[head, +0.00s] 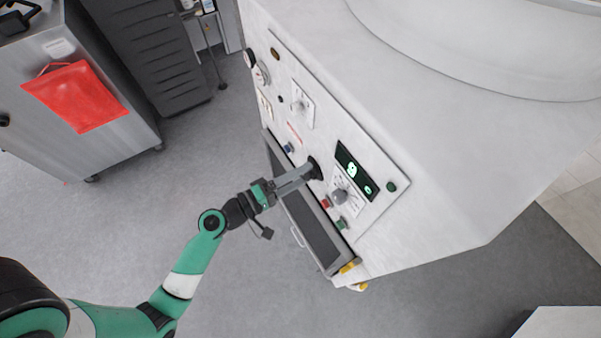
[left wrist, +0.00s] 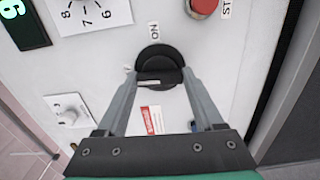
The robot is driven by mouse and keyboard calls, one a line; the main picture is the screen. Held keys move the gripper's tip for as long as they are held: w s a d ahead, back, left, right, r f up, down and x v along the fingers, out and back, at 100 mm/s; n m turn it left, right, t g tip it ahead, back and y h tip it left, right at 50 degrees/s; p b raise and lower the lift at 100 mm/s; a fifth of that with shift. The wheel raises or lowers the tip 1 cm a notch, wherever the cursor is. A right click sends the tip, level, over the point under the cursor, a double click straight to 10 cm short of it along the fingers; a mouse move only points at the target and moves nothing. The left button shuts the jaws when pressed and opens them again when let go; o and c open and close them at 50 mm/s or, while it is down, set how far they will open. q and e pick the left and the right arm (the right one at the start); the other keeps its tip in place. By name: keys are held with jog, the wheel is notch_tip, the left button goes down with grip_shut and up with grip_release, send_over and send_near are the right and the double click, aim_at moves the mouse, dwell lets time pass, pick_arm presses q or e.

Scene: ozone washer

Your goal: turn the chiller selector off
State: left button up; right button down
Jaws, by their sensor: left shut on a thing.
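The chiller selector, a round black knob (head: 317,168), is on the white front panel of the machine. My left gripper (head: 308,173) reaches it from the left and is shut on it. In the left wrist view the knob (left wrist: 158,58) sits between my two fingers, one on each side. A label reading ON stands by its upper rim in that view. A white line on the knob lies nearly level, toward the left; a small label to the left is partly hidden by a finger. My right gripper is not in view.
Close to the knob are a numbered dial (head: 339,196), a green-lit display (head: 347,158), a red button (head: 326,203) and a green button (head: 341,224). Another white switch plate (head: 303,104) is higher up the panel. A grey tray (head: 312,232) juts out below.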

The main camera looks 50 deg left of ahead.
pick_arm(q)
jog(key=shift+n, duration=0.4)
jog(key=o, duration=1.4)
jog(key=shift+s, duration=0.1)
